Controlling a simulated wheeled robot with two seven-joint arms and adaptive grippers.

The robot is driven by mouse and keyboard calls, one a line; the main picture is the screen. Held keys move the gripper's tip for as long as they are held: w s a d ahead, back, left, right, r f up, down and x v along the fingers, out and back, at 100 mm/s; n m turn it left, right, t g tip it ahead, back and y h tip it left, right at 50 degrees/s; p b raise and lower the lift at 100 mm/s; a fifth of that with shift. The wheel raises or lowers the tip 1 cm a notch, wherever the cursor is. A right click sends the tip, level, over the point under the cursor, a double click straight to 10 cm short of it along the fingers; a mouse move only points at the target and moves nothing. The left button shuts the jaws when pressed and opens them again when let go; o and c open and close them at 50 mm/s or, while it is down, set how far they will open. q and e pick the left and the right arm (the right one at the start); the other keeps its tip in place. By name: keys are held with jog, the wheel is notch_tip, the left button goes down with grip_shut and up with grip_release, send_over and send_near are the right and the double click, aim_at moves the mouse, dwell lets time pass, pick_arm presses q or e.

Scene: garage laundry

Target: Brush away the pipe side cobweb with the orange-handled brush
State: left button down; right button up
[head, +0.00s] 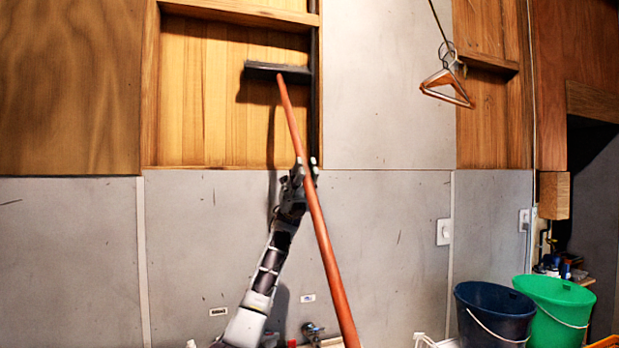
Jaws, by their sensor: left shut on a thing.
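The orange-handled brush (322,243) is raised and tilted, its long handle running from the lower middle up to the left. Its dark, wide head (277,69) is at the top, in front of the wood-lined recess, with its right end close to a dark vertical pipe or strip (317,110). My left gripper (306,165) is shut around the upper part of the handle. I cannot make out a cobweb; the brush head may hide it. My right gripper is not in view.
Wire hangers (447,82) hang at the upper right. A blue bucket (494,310) and a green bucket (556,306) stand at the lower right. A tap (312,332) is at the bottom. The grey wall panels beside my arm are mostly bare.

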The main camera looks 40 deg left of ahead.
pick_arm(q)
jog(key=shift+s+a, duration=0.1)
jog(key=shift+s, duration=0.05)
jog(key=shift+w+r, duration=0.1)
jog(key=shift+w, duration=0.1)
dwell(0.3)
jog(key=shift+w, duration=0.15)
jog(key=shift+w+d+p, duration=0.75)
jog(key=shift+w, duration=0.3)
jog(key=shift+s+a, duration=0.1)
jog(key=shift+s, duration=0.05)
jog(key=shift+s+a+b, duration=0.3)
jog(key=shift+s+b, duration=0.25)
jog(key=shift+b, duration=0.05)
jog(key=shift+d, duration=0.1)
